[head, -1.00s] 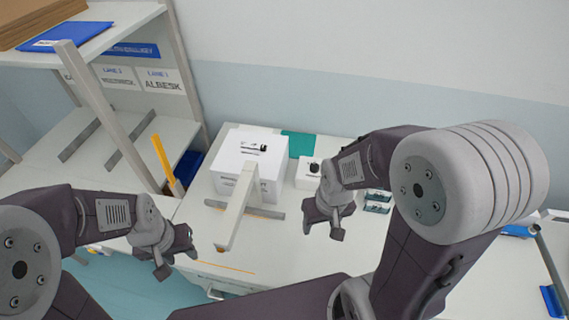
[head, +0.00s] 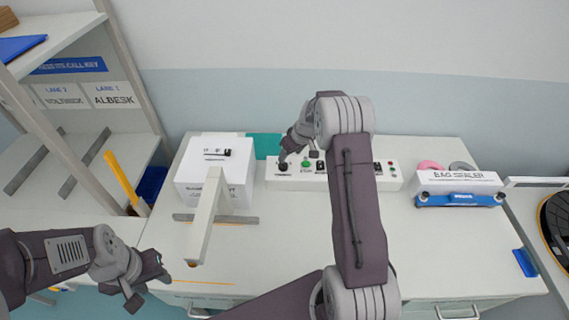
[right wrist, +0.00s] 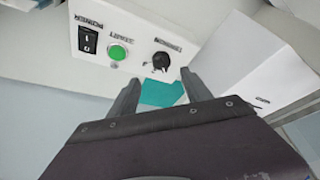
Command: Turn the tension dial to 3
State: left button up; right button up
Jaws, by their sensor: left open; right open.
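The tension dial (head: 283,167) is a small black knob at the left end of a long white control box (head: 315,184). In the right wrist view the dial (right wrist: 161,62) sits under a "TENSION" label on the white face; its setting is too small to read. My right gripper (head: 284,158) is right at the dial in the head view. In the right wrist view its fingers (right wrist: 159,80) are open, with the dial just beyond and between their tips, apparently untouched. My left gripper (head: 152,288) is open and empty, low at the left by the table's front edge.
Beside the dial are a green start button (right wrist: 118,52) and a black power switch (right wrist: 88,40). A white box machine (head: 205,185) with a projecting bar (head: 203,220) stands left of the control box. A bag sealer (head: 455,183) stands right.

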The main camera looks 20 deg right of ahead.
aim_at(284, 164)
jog(key=p+x, duration=0.2)
jog(key=x, duration=0.6)
jog(key=shift+w+a+f, duration=0.15)
jog(key=shift+a+f, duration=0.1)
jog(key=shift+f, duration=0.1)
jog(key=shift+c, duration=0.4)
grip_shut()
